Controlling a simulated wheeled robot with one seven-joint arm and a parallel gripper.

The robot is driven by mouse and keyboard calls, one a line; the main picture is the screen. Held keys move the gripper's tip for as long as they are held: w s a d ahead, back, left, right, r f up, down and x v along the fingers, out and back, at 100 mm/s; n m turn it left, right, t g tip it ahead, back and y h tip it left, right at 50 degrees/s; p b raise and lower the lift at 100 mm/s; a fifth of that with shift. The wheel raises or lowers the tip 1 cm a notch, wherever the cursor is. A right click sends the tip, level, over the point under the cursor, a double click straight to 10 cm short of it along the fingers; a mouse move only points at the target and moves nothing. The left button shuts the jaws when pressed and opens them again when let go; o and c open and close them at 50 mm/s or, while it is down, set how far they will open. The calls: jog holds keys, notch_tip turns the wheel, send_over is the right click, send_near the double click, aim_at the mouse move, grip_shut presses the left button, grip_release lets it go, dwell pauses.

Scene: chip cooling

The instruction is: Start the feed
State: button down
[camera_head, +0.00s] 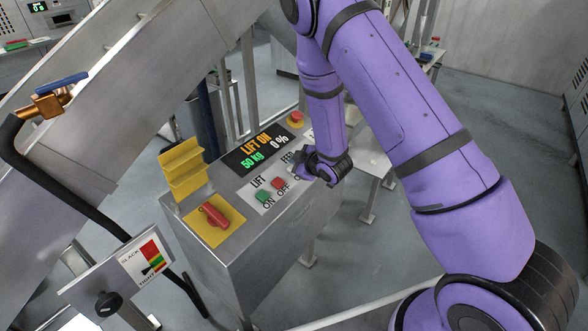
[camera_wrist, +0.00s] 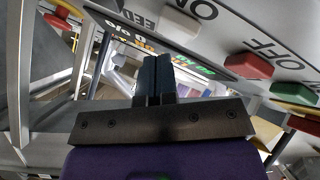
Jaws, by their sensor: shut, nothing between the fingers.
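The metal control box (camera_head: 240,240) stands in the middle of the head view. Its display (camera_head: 258,151) reads LIFT ON, 50 kg, 0 %. The LIFT pair is a green ON button (camera_head: 263,197) and a red OFF button (camera_head: 278,184). In the wrist view a white button (camera_wrist: 174,22) sits beside the FEED lettering and an ON label. My gripper (camera_wrist: 157,62) is shut and empty there, close to the panel; contact cannot be told.
A red rotary switch (camera_head: 213,215) on a yellow plate and a yellow bracket (camera_head: 182,168) are at the box's left end. A red knob (camera_head: 297,118) is at its far end. A blue-handled valve (camera_head: 60,84) and an inclined metal chute (camera_head: 125,85) stand left.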

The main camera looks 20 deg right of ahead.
jog(key=shift+f, duration=0.15)
jog(key=shift+w+a+f, duration=0.1)
jog(key=shift+f, duration=0.2)
jog(key=shift+w+f, duration=0.1)
jog(key=shift+f, duration=0.35)
dwell(1.1)
jog(key=shift+r, duration=0.15)
jog(key=shift+s+r, duration=0.2)
jog(key=shift+r, duration=0.55)
jog(key=shift+s+d+r, duration=0.15)
jog(key=shift+s+r, duration=0.05)
jog(key=shift+r, duration=0.6)
jog(key=shift+s+d+r, duration=0.2)
jog(key=shift+r, duration=0.6)
jog(key=shift+s+d+r, duration=0.15)
jog(key=shift+s+r, duration=0.05)
jog(key=shift+r, duration=0.6)
